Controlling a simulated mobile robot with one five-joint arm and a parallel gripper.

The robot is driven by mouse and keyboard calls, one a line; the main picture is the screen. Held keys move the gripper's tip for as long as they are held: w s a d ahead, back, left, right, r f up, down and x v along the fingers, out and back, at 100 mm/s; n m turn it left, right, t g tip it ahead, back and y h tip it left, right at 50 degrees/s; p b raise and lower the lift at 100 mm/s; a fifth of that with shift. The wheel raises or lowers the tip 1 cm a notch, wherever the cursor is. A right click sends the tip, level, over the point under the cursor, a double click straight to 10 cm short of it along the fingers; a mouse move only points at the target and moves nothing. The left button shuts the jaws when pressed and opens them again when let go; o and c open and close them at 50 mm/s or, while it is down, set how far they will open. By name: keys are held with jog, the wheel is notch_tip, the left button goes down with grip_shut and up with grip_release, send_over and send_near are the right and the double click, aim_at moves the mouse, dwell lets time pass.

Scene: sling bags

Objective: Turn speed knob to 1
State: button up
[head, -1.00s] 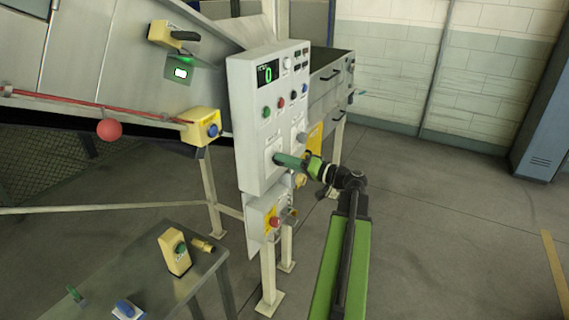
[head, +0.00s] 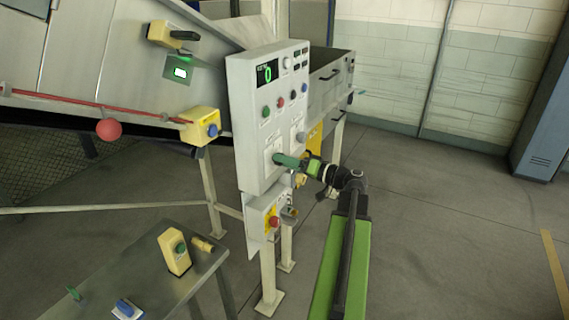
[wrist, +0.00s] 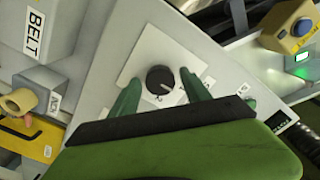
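The speed knob (wrist: 160,79) is a round black dial with a pale pointer mark, on a white plate on the grey control panel (head: 254,165). My gripper (wrist: 162,86) is open, with one green finger on each side of the knob in the wrist view. I see gaps between the fingers and the knob, and cannot tell any contact. In the head view my gripper (head: 284,160) is at the lower part of the panel and hides the knob. The number marks around the knob are too small to read surely. The panel's display (head: 267,73) shows a green 0.
Several coloured buttons (head: 281,102) sit above the knob. A lower box with a red button (head: 274,222) hangs below the panel. A grey box labelled BELT (wrist: 45,30) is beside it. A metal table (head: 150,250) stands front left. The floor at right is clear.

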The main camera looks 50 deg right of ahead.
dwell(0.3)
jog(key=v, duration=1.7)
jog(key=shift+s, duration=0.2)
